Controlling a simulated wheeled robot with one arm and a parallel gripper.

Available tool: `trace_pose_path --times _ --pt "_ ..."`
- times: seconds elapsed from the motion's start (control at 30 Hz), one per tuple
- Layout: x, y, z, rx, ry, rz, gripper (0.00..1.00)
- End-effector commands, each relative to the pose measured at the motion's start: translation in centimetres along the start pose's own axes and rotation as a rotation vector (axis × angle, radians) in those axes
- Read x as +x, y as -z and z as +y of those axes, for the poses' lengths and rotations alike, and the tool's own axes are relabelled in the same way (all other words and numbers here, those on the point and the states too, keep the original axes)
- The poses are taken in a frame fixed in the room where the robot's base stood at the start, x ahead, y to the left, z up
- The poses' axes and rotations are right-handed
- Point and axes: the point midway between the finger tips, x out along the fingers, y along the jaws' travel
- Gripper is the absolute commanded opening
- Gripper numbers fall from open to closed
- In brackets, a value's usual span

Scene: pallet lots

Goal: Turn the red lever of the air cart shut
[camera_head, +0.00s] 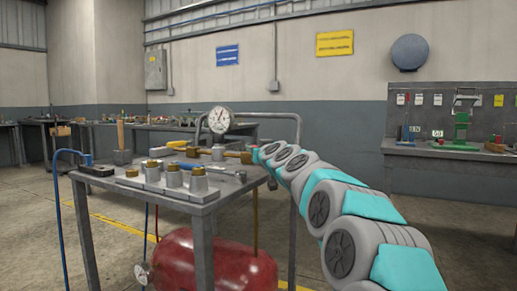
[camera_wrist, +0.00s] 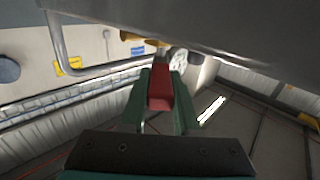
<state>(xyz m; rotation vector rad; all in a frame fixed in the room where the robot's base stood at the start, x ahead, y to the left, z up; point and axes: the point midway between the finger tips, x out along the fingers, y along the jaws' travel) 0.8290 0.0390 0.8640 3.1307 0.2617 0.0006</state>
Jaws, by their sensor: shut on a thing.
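The air cart (camera_head: 203,240) stands left of centre in the head view, a grey metal frame with a red tank (camera_head: 222,268) below. A round white gauge (camera_head: 220,119) and a brass pipe (camera_head: 228,154) sit on its top. The red lever (camera_wrist: 159,88) shows in the wrist view between the green fingers of my gripper (camera_wrist: 163,82), which is shut on it. Brass fittings (camera_wrist: 140,38) show just beyond the lever. In the head view my arm reaches to the cart's right side; the lever and finger contact cannot be made out there.
Metal fittings (camera_head: 172,176) and hand tools crowd the cart top. A bent grey rail (camera_head: 299,130) rises on the cart's far right side. A blue hose (camera_head: 57,190) hangs at the left. A workbench (camera_head: 450,153) stands at the right wall. Open floor lies right of the cart.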

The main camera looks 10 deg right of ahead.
Motion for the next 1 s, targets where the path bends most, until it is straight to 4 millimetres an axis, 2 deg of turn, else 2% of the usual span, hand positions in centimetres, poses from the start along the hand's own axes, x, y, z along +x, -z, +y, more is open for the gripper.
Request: trace_pose_path --times 0.53,0.57,0.6,0.8,1.0 --pt "0.06 -0.07 -0.17 0.0 -0.018 -0.001 0.0" --pt "0.06 -0.08 -0.17 0.0 -0.018 -0.001 0.31" --pt "0.06 -0.08 -0.16 0.0 -0.018 -0.001 0.35" --pt "0.04 -0.05 -0.15 0.0 -0.017 0.0 0.58" --pt "0.03 -0.04 -0.14 0.0 -0.018 0.0 0.6"
